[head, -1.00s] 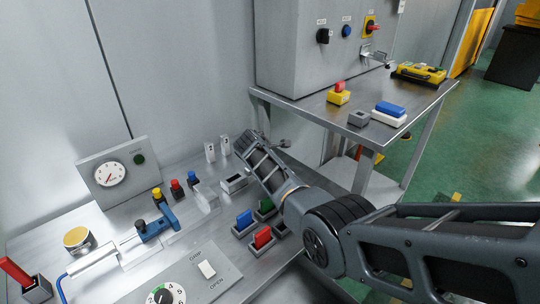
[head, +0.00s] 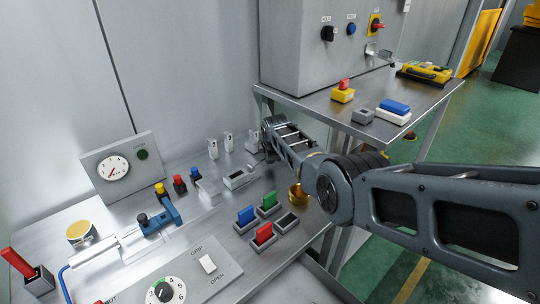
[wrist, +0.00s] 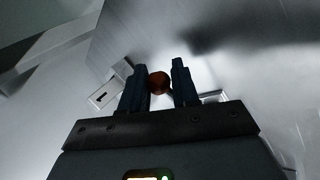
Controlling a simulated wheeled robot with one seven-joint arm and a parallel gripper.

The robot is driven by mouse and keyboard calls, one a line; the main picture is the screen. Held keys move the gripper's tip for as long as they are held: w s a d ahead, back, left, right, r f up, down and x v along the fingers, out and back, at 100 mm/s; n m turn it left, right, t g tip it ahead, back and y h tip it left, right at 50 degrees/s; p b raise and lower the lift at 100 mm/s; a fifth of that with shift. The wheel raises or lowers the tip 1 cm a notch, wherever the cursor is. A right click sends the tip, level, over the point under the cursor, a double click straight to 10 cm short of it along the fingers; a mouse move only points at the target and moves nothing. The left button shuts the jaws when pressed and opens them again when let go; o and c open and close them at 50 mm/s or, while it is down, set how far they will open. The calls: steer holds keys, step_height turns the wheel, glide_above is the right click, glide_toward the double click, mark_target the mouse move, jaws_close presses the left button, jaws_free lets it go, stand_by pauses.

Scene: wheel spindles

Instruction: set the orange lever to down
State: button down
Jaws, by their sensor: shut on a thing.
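In the wrist view, the orange round knob (wrist: 158,83) of the lever sits between the two dark fingers of my gripper (wrist: 159,70), which is shut on it. The lever's shaft is hidden behind the knob and fingers, so I cannot tell its setting. Pale plates lie on both sides of the fingers, the left one (wrist: 104,95) with a dark mark.
Small white upright plates (head: 228,140) stand just left of my wrist. A raised side table (head: 330,108) with a grey cabinet is behind and right.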

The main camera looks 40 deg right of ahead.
steer(key=shift+w+r, duration=0.25)
steer(key=shift+r, duration=0.05)
steer(key=c, duration=1.2)
jaws_free()
steer(key=shift+o, duration=1.4)
steer(key=shift+s+f, duration=0.1)
steer(key=shift+f, duration=0.1)
steer(key=p+v, duration=0.3)
steer(key=v, duration=0.4)
steer(key=shift+s+a+r, duration=0.15)
steer(key=shift+s+r, duration=0.1)
steer(key=shift+r, duration=0.05)
